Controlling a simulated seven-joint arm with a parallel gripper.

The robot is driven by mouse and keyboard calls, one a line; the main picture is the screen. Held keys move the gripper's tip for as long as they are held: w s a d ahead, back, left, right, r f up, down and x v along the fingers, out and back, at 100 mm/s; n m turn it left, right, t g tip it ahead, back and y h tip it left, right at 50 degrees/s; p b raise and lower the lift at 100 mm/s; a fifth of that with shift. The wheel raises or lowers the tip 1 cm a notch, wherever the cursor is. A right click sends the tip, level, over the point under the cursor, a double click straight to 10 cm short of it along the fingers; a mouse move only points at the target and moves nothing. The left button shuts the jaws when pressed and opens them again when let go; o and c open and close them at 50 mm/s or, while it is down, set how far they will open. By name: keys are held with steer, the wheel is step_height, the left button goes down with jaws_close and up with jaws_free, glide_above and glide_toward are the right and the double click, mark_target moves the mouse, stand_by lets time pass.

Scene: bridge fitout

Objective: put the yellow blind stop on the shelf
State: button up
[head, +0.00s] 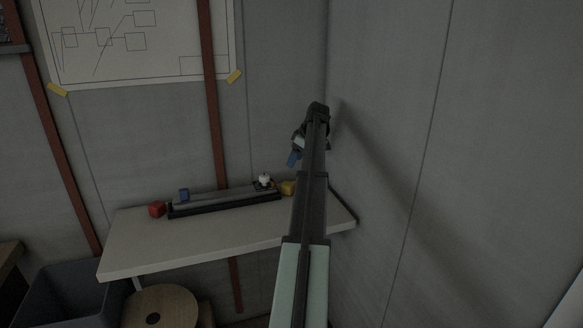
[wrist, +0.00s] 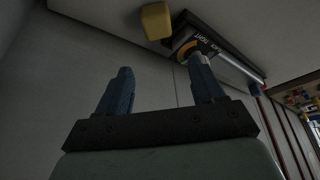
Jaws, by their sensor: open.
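The yellow blind stop (head: 288,187) is a small yellow block at the right end of a dark rack, on a white wall-mounted shelf (head: 190,243). It also shows in the wrist view (wrist: 156,21), at the top beside the end of the rack; whether they touch is unclear. My gripper (head: 293,158) is above the shelf's right part, near the wall corner, higher than the yellow block. In the wrist view my gripper (wrist: 160,82) has its two blue fingers apart, with nothing between them. In the head view my arm hides part of the shelf's right side.
Walls stand close behind and right. A grey bin (head: 62,290) and wooden reel (head: 160,308) are below. The shelf's front is clear.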

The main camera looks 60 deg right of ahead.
steer(key=shift+v, duration=0.95)
